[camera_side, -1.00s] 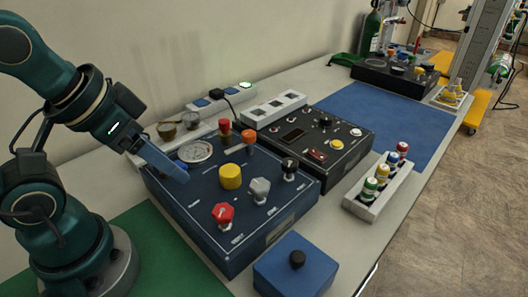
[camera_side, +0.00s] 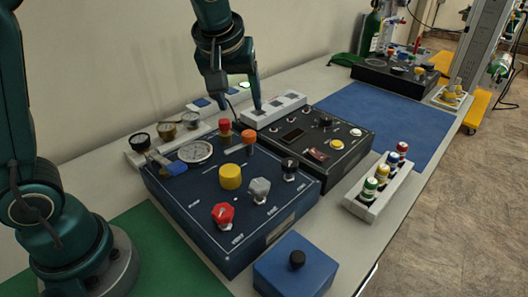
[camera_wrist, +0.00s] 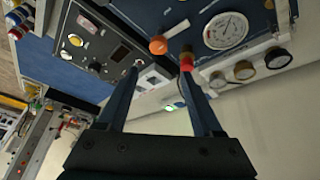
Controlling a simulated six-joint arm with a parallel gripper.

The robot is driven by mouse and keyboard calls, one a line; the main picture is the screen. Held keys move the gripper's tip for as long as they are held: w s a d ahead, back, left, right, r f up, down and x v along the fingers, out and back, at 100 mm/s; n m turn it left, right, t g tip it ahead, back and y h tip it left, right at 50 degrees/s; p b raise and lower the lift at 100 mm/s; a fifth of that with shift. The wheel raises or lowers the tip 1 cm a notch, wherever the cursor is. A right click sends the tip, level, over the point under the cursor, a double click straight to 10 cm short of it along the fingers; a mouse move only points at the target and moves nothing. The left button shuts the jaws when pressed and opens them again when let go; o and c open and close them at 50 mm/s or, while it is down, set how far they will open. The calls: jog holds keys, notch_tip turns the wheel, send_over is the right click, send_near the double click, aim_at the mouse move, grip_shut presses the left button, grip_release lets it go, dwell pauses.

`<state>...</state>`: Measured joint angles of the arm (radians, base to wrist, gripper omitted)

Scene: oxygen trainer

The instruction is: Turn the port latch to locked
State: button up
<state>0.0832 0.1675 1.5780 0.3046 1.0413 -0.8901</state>
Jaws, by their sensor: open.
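My gripper (camera_side: 240,110) is open and empty above the back of the bench. Its fingers point down toward the white block (camera_side: 290,103), behind the two panels. In the wrist view my gripper (camera_wrist: 160,72) has its fingers spread, with a red knob (camera_wrist: 186,62) showing near the right fingertip. The navy panel (camera_side: 192,212) carries a gauge (camera_side: 195,151), a yellow knob (camera_side: 231,176), a red knob (camera_side: 223,213), a grey knob (camera_side: 260,188) and a black-topped knob (camera_side: 290,166). A blue bar (camera_side: 176,168) lies beside the gauge. I cannot tell which fitting is the port latch.
A black panel (camera_side: 345,150) stands right of the navy one. A rack of small bottles (camera_side: 376,191) and a blue box (camera_side: 293,268) with a black knob are near the front. Several small gauges (camera_side: 166,132) line the back. The blue mat (camera_side: 395,115) is largely clear.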

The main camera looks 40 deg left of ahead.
aim_at(249, 133)
jog(key=shift+g, duration=0.4)
jog(key=shift+d+x, duration=0.2)
jog(key=shift+x, duration=1.2)
jog(key=shift+d+x, duration=0.2)
jog(key=shift+x, duration=1.2)
jog(key=shift+d+x, duration=0.15)
jog(key=shift+x, duration=1.25)
jog(key=shift+f, duration=0.1)
grip_shut()
